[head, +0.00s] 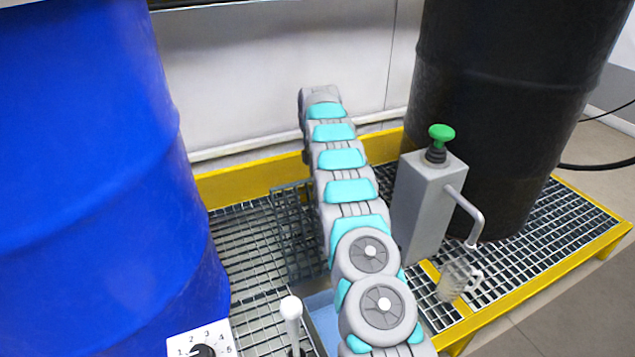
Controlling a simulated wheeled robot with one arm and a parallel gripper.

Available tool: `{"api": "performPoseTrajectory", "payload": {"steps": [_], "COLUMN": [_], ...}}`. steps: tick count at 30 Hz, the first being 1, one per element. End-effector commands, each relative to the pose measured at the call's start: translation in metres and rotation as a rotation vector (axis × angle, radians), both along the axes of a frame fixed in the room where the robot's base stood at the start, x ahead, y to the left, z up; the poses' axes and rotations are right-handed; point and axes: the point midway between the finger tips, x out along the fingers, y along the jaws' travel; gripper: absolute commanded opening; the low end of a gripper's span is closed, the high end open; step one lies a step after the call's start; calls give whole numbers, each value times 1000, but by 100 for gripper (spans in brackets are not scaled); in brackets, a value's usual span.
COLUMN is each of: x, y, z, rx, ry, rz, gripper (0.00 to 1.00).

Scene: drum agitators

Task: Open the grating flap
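The grating flap (291,232) is a dark grey mesh panel at the middle of the platform, just left of my arm. It appears raised and steeply tilted above the surrounding grating (245,240). A bluish opening (325,318) shows in front of its foot. My grey and teal arm runs from the bottom right of the middle up and away, hiding the flap's right part and some of the opening. My gripper is not visible, so its hold on the flap cannot be seen.
A blue drum (90,170) stands left and a black drum (500,110) right. A grey dispenser (425,205) with green knob stands right of my arm, above a clear mug (458,278). A white-knobbed rod (291,310) and numbered dial (203,347) are at the front. Yellow edging (250,180) borders the platform.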

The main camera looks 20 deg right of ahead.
Motion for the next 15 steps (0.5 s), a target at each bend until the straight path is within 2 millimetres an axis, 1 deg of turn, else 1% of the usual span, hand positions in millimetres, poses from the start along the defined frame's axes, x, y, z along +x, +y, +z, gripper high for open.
{"api": "performPoseTrajectory", "payload": {"steps": [1,2,3,4,5,15], "x": [6,6,6,6,6,3], "y": [3,3,3,3,3,2], "z": [-3,-3,-3,-3,-3,-1], "rx": [0,0,0,0,0,0], "ry": [-18,-18,-18,-17,-16,-10], "rz": [6,6,7,6,6,3], "gripper": [0,0,42,45,47,47]}}
